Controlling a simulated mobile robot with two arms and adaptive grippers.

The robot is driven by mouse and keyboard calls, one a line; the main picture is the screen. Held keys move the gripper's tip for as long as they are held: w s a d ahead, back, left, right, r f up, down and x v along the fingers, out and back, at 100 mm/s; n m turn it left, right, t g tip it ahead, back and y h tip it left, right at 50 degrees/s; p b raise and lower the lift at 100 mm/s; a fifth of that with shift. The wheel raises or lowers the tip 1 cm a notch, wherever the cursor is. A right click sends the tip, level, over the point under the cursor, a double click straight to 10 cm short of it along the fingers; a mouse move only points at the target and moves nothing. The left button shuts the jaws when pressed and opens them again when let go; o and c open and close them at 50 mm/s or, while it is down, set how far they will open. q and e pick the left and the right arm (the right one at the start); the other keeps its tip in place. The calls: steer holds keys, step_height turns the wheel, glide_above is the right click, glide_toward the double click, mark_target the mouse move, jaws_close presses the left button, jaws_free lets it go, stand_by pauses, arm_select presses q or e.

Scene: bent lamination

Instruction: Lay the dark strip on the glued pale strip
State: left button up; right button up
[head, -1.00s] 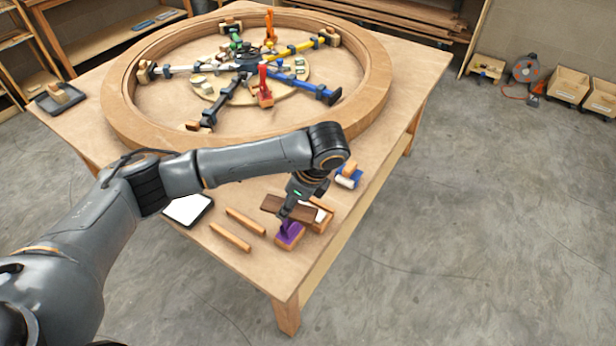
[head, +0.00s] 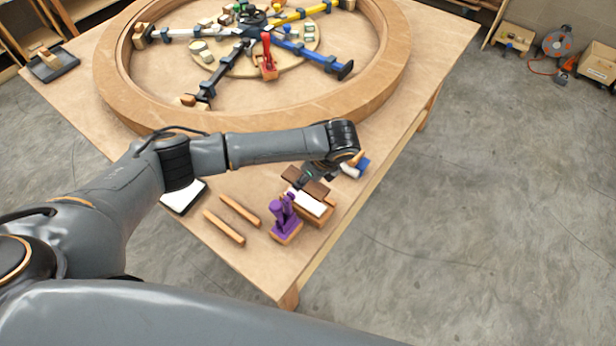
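The dark strip (head: 320,188) is a short brown bar held at my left gripper (head: 307,181). It looks to be above and just behind the pale strip (head: 306,203), which shows a white top face on a wooden block near the table's front right corner. I cannot tell how large the gap between them is. The gripper's fingers are small and partly hidden by the wrist and the strip. A purple clamp (head: 284,216) stands upright at the near left of the pale strip. My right gripper is out of view.
Two wooden sticks (head: 240,211) (head: 224,228) lie left of the purple clamp. A white pad (head: 183,197) lies beyond them. A blue tool (head: 361,166) is behind my wrist. A large wooden ring (head: 140,108) with colored clamp arms fills the table's back.

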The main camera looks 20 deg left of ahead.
mark_target(302, 198)
arm_select(q)
steer(key=shift+f, duration=0.9)
steer(key=shift+w+f+b, duration=0.2)
steer(key=shift+f+b, duration=0.1)
steer(key=shift+f, duration=0.25)
steer(key=shift+f+b, duration=0.6)
steer(key=shift+b, duration=0.1)
step_height(302, 198, down, 4)
steer(key=b, duration=0.4)
steer(key=shift+a+r, duration=0.1)
steer(key=shift+r, duration=0.1)
steer(key=shift+f, duration=0.7)
steer(key=shift+r, duration=0.1)
steer(key=shift+f+p, duration=0.2)
steer(key=shift+p, duration=0.6)
